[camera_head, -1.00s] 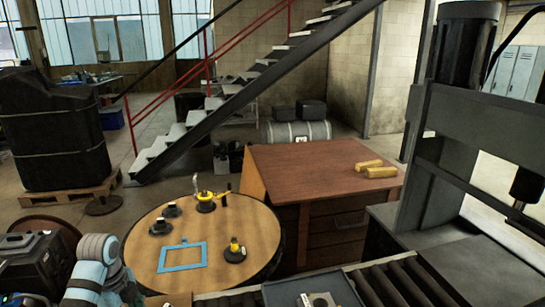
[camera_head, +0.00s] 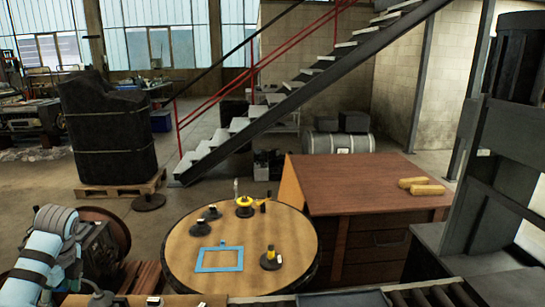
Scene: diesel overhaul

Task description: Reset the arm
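My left arm (camera_head: 38,255) shows at the lower left as light blue and grey links. Its gripper is not clearly visible; the lower edge of the picture cuts the arm off. My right arm and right gripper are outside the picture. A round wooden table (camera_head: 185,268) stands ahead, with a blue square frame (camera_head: 204,261) lying on it. A yellow-and-black item (camera_head: 245,206) stands at the table's back, and a black round base with a yellow top (camera_head: 271,258) stands at its right. Small dark pieces (camera_head: 200,228) stand at its left.
A wooden desk (camera_head: 360,180) with two yellow blocks (camera_head: 427,189) stands right of the round table. A dark press frame (camera_head: 490,150) rises at the right. Rollers (camera_head: 435,296) run along the lower right. A black tank (camera_head: 110,140) sits on a pallet at the left.

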